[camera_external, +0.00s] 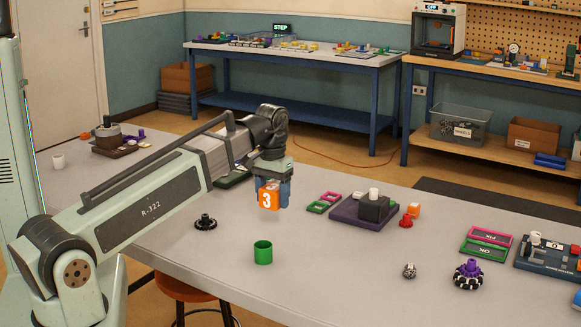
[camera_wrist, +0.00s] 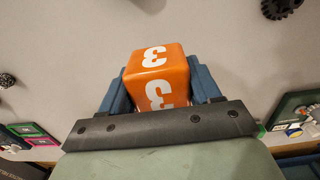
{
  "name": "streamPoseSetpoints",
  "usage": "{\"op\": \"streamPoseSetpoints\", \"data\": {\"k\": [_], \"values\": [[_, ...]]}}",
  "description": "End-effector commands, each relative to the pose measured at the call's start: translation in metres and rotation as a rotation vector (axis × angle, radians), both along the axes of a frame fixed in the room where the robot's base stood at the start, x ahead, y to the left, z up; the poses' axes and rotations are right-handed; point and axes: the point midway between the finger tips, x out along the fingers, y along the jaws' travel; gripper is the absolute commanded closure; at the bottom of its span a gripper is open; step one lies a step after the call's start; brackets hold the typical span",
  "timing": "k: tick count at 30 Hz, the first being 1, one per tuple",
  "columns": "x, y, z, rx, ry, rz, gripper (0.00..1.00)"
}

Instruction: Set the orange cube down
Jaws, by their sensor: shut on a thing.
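The orange cube (camera_external: 268,198) has a white 3 on its faces. It also fills the middle of the wrist view (camera_wrist: 156,75). My gripper (camera_external: 272,190) is shut on it, with one blue finger on each side of the cube. The cube hangs above the grey table (camera_external: 330,270), apart from its surface as far as the outside view shows. The inner faces of the fingers and the cube's far side are hidden.
A green cup (camera_external: 263,252) and a black gear (camera_external: 205,222) stand nearby. To the right are a purple base with a black block (camera_external: 374,207), a red piece (camera_external: 406,220), a smaller orange block (camera_external: 414,210), and a purple-and-black wheel (camera_external: 468,275). The table right of the green cup is clear.

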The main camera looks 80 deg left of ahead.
Motion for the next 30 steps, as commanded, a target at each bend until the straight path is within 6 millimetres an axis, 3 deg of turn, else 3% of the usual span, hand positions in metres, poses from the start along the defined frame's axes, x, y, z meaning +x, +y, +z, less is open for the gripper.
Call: {"op": "streamPoseSetpoints", "data": {"k": [8, 30], "values": [[0.030, -0.045, -0.001, -0.001, 0.001, -0.090, 0.68], [0.136, -0.231, -0.003, -0.005, 0.012, -0.439, 0.68]]}}
